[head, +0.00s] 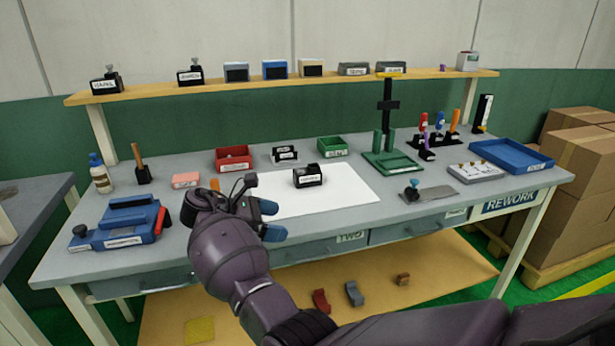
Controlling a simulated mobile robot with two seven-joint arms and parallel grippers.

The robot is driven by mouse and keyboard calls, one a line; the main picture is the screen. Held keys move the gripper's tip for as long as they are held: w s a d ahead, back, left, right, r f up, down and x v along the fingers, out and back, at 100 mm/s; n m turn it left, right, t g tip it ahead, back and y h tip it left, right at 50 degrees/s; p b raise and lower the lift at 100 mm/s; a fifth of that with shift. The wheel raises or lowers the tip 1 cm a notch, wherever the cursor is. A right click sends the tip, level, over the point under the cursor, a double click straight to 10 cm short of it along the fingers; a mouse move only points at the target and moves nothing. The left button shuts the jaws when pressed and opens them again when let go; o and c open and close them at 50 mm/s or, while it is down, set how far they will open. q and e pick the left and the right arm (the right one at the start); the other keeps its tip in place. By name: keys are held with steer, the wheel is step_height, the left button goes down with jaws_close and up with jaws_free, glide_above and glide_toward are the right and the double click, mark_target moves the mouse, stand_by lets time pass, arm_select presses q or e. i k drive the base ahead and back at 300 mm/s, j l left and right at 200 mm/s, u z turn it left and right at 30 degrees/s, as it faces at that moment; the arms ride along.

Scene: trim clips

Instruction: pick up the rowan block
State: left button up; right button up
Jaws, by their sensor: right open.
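A black block with a white label (308,176) sits on the white sheet (345,192) in the middle of the bench. Its label is too small to read for sure. Similar black labelled blocks stand on the shelf, one at the far left (106,84) and one right of it (190,76), and another (285,154) lies behind the sheet. I cannot tell which is the rowan block. My right gripper (271,220), with blue fingertips, is open and empty at the sheet's front left, left of and nearer than the block. My left gripper is out of view.
A red bin (234,158) and a green bin (332,147) stand behind the sheet. A blue fixture (122,222) is at the left, a green stand (391,162) and blue tray (512,155) at the right. The sheet's right part is clear.

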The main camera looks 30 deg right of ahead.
mark_target(310, 176)
steer(key=i+l, duration=0.25)
steer(key=i, duration=0.2)
steer(key=i+l, duration=0.25)
steer(key=i, duration=0.2)
